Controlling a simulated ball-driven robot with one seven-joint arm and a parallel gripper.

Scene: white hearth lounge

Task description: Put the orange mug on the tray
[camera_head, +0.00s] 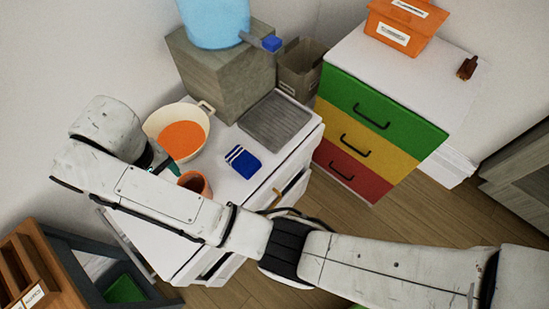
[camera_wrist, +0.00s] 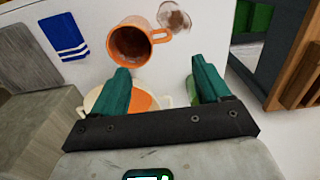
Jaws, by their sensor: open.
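The orange mug (camera_head: 197,186) stands on the white cabinet top, partly hidden by my arm in the head view. In the wrist view the mug (camera_wrist: 127,58) shows its dark inside, with its handle toward the right. My gripper (camera_wrist: 163,78) is open and empty; the mug lies beyond its teal fingertips, apart from them. In the head view my gripper (camera_head: 162,165) is between the cream pan and the mug, mostly hidden by my arm. The grey ribbed tray (camera_head: 275,121) lies empty on the cabinet's right side; its edge shows in the wrist view (camera_wrist: 25,55).
A cream pan with orange contents (camera_head: 181,138) stands beside the mug. A folded blue cloth (camera_head: 242,161) lies between mug and tray. A grey block (camera_head: 222,72) carrying a blue water container (camera_head: 213,22) stands behind. A clear glass (camera_wrist: 174,17) is beside the mug.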

